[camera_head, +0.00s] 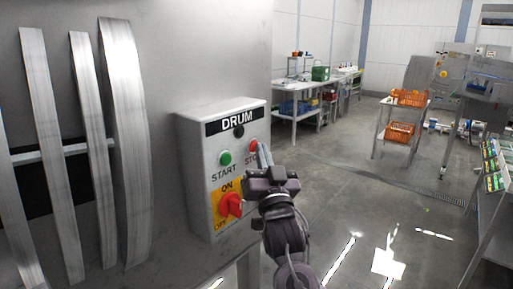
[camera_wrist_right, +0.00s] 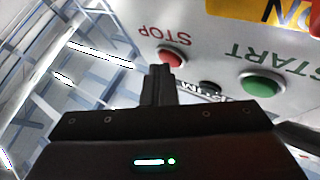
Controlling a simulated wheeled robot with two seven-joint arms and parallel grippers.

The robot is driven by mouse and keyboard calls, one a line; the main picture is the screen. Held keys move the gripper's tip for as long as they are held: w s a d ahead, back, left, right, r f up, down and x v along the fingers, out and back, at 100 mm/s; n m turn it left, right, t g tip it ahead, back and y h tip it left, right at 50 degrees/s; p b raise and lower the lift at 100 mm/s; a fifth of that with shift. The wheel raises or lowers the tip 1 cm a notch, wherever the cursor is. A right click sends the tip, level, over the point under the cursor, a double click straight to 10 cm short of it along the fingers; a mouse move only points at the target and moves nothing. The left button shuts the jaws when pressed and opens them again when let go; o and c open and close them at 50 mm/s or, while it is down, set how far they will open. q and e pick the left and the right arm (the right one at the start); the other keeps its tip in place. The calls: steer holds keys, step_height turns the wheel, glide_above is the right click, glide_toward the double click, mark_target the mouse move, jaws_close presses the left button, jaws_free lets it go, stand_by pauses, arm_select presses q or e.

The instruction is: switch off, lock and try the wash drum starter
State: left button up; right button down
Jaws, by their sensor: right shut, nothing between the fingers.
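The drum starter box (camera_head: 190,165) is a grey box labelled DRUM on the metal housing. It has a green START button (camera_head: 225,158), a red STOP button (camera_head: 253,146) and a red rotary switch (camera_head: 230,205) on a yellow plate marked ON and OFF. My right gripper (camera_head: 264,155) is shut and empty, its fingertips close to the STOP button. In the right wrist view the shut fingers (camera_wrist_right: 164,82) point near the red STOP button (camera_wrist_right: 171,58); whether they touch is unclear. The green button (camera_wrist_right: 261,85) is to their right. My left gripper is not in view. No lock shows.
Curved metal slats (camera_head: 125,140) stand on the housing at left. An orange crate (camera_head: 409,97) sits on a small cart at right. Tables with bins stand at the back. A rack (camera_head: 494,165) edges in at far right. The middle floor is open.

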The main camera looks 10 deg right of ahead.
stand_by(0.4)
steer(key=shift+s+d, duration=0.5)
steer(key=shift+s, duration=0.1)
steer(key=shift+f, duration=0.1)
steer(key=s+d, duration=0.1)
steer(key=s, duration=0.1)
steer(key=s+d, duration=0.2)
stand_by(0.3)
stand_by(0.4)
